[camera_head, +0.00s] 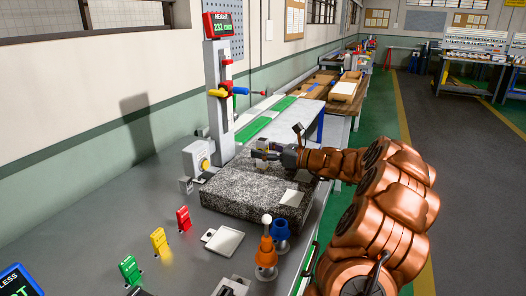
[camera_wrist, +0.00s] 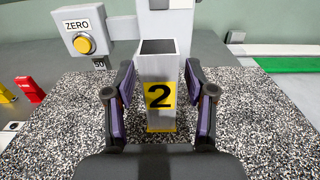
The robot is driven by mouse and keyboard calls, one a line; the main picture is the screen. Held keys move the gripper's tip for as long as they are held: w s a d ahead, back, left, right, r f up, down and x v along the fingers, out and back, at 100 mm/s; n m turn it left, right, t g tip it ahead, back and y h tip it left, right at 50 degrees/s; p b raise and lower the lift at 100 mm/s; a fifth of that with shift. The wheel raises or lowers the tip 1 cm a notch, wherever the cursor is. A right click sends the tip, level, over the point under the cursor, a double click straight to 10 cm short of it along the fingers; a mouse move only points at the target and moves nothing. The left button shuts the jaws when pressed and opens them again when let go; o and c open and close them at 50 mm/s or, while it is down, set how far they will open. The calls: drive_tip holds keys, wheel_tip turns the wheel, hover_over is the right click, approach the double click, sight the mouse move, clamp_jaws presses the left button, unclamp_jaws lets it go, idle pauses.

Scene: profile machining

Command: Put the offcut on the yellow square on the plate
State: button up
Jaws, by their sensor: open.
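The offcut (camera_wrist: 172,66) is a pale grey upright block with a dark top face and a yellow label marked 2. It stands on the speckled granite plate (camera_wrist: 255,120) in the wrist view. A thin yellow strip (camera_wrist: 161,130) shows at its foot; I cannot tell how much of a yellow square lies under it. My gripper (camera_wrist: 159,78) is open, with one purple-padded finger on each side of the offcut and visible gaps between. In the head view my gripper (camera_head: 266,153) is over the far part of the plate (camera_head: 235,200), and the offcut is small there.
A height gauge (camera_head: 220,105) reading 232 mm stands behind the plate. Its ZERO button box (camera_wrist: 85,38) is close on the left. A flat metal piece (camera_head: 291,198) lies on the plate's near right. Coloured tags and orange and blue holders (camera_head: 265,255) stand in front.

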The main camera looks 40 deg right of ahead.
drive_tip(key=v, duration=1.2)
drive_tip(key=shift+b, duration=0.4)
drive_tip(key=shift+d, duration=0.1)
